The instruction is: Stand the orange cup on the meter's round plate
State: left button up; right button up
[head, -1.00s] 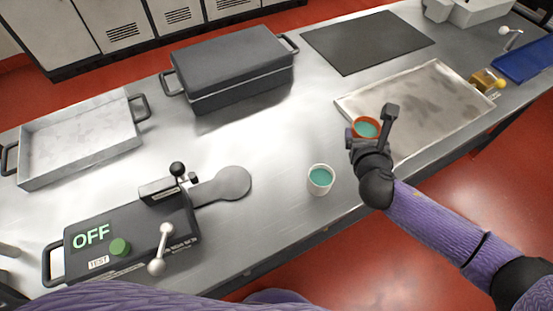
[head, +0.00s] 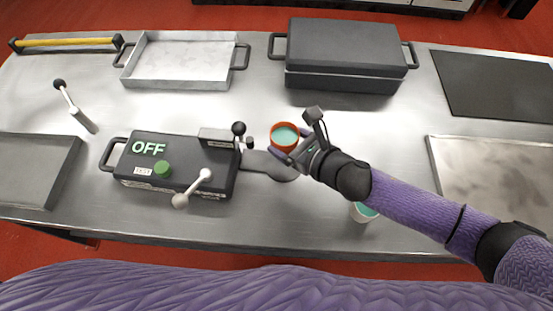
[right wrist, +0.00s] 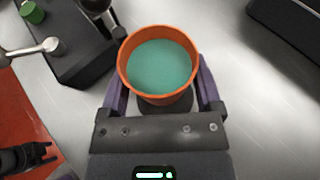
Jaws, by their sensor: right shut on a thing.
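The orange cup (head: 284,136), with teal inside, is held upright in my right gripper (head: 296,150). In the right wrist view the orange cup (right wrist: 158,66) sits between the two fingers of my right gripper (right wrist: 160,88). The meter (head: 180,165) is a dark box reading OFF with a green button. Its round plate (head: 272,168) sticks out to the right, below and partly hidden by the cup and gripper. I cannot tell from these views how high the cup is above the plate.
A white cup (head: 364,212) stands right of the plate, partly hidden by my right arm. Levers with ball knobs (head: 181,200) rise from the meter. A dark lidded box (head: 345,55) and a metal tray (head: 180,60) stand behind. The table between them is clear.

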notch_tip(320, 180, down, 8)
jog(key=b, duration=0.3)
jog(key=shift+r, duration=0.45)
jog(key=shift+f, duration=0.1)
jog(key=o, duration=1.1)
jog(key=shift+d+r, duration=0.15)
jog(key=shift+r, duration=0.1)
pick_arm(q)
jog(key=p, duration=0.1)
jog(key=f+p, duration=0.1)
jog(key=shift+a+f+p, duration=0.15)
jog(key=shift+a+p, duration=0.2)
pick_arm(e)
jog(key=v, duration=1.1)
jog(key=shift+s+d+r, duration=0.15)
jog(key=shift+s, duration=0.25)
